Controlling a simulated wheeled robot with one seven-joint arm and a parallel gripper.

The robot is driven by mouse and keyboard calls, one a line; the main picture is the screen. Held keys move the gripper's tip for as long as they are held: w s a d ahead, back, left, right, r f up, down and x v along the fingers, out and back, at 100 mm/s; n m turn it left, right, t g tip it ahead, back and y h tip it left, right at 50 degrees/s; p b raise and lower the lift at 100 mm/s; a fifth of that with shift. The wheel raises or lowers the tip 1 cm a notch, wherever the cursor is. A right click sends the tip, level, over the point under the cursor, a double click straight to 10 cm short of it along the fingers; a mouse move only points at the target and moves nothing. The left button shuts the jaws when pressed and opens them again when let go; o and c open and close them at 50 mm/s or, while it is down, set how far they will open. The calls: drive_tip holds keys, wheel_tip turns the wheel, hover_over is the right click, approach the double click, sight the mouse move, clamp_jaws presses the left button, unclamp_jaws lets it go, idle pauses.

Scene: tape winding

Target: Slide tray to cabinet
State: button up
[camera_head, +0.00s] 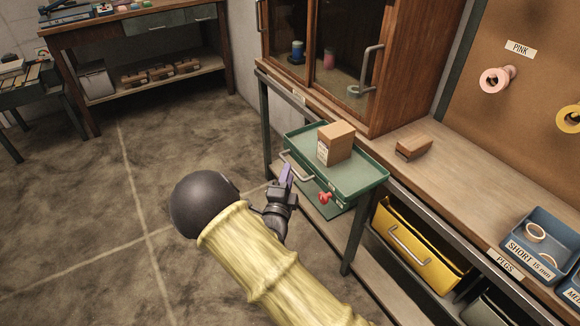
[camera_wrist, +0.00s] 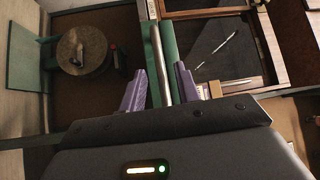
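The green tray (camera_head: 365,182) sits at the front edge of the bench, in front of the wooden cabinet (camera_head: 400,60). A cardboard box (camera_head: 338,146) stands on the tray. My gripper (camera_head: 286,176) is at the handle. In the wrist view, the purple fingers of my gripper (camera_wrist: 160,72) stand on both sides of a metal bar (camera_wrist: 160,58), with gaps, so it looks open. Whether either finger touches the bar is unclear.
A small brown block (camera_head: 414,147) lies on the bench right of the tray. A yellow drawer (camera_head: 418,252) is below, and a blue bin (camera_head: 536,248) with rolls is at right. Pink tape (camera_head: 494,80) hangs on the board. The floor (camera_head: 110,210) at left is clear.

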drive_tip(key=x, duration=0.4)
clamp_jaws()
